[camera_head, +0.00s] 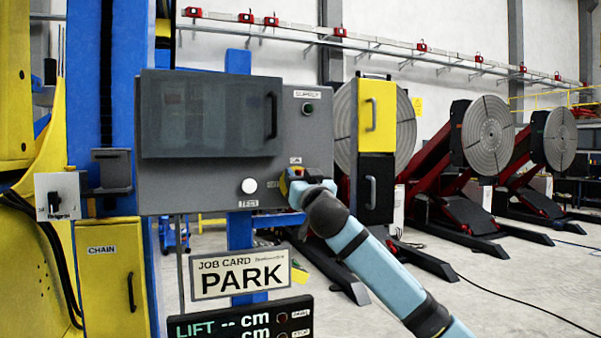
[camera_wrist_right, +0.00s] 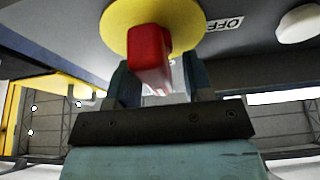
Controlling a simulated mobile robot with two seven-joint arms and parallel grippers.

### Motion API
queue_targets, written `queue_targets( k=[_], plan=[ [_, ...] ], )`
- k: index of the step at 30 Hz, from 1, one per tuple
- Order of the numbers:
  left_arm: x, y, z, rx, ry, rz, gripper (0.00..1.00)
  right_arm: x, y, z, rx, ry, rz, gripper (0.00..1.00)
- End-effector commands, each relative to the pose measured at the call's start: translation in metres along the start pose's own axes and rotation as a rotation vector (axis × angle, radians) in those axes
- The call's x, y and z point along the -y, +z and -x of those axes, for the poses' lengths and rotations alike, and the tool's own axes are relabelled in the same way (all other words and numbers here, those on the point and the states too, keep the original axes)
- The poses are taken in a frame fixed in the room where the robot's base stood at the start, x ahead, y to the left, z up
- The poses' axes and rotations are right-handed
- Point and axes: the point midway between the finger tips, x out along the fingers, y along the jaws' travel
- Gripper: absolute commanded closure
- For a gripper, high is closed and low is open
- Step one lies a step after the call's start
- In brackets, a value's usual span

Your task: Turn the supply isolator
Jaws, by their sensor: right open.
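The supply isolator is a red handle (camera_wrist_right: 149,55) on a round yellow plate (camera_wrist_right: 118,32), filling the upper middle of the right wrist view. In the head view only a bit of its yellow plate (camera_head: 283,184) shows, at the lower right of the grey control box (camera_head: 225,195). My right gripper (camera_wrist_right: 160,88) is open, with one finger on each side of the red handle; I cannot tell whether they touch it. In the head view my right gripper (camera_head: 297,187) hides most of the isolator. An OFF label (camera_wrist_right: 225,24) is beside the plate. My left gripper is not in view.
A white knob (camera_head: 249,186) sits left of the isolator on the box. A green indicator (camera_head: 308,108) is under the SUPPLY label. A PARK job card (camera_head: 240,274) and a LIFT display (camera_head: 240,322) hang below. A yellow-fronted cabinet (camera_head: 376,120) stands close right.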

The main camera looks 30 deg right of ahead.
Motion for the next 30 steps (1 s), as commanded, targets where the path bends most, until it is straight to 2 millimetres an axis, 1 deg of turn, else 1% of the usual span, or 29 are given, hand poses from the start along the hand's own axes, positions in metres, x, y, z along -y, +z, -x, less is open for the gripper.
queue_targets(
  k=[5, 8, 9, 14, 15, 23, 30],
  plan=[
    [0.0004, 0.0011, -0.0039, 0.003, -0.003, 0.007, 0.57, 0.0001, 0.0007, -0.0023, 0.001, 0.0, 0.0, 0.53],
    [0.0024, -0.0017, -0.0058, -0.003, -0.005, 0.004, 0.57, 0.0001, 0.0007, -0.0021, 0.001, 0.0, 0.0, 0.53],
    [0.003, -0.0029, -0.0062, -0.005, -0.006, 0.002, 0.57, 0.0001, 0.0007, -0.002, 0.001, 0.0, 0.0, 0.55],
    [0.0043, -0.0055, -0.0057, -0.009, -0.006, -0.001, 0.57, 0.0001, 0.0007, -0.0019, 0.001, 0.0, 0.0, 0.92],
    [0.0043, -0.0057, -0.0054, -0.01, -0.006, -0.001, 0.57, 0.0001, 0.0006, -0.0019, 0.001, 0.0, 0.0, 0.96],
    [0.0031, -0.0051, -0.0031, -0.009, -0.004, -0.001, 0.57, 0.0003, 0.0007, -0.0018, 0.001, -0.008, 0.021, 0.96],
    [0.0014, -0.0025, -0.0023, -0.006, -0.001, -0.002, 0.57, 0.002, 0.0008, -0.0017, 0.001, -0.051, 0.123, 0.96]
  ],
)
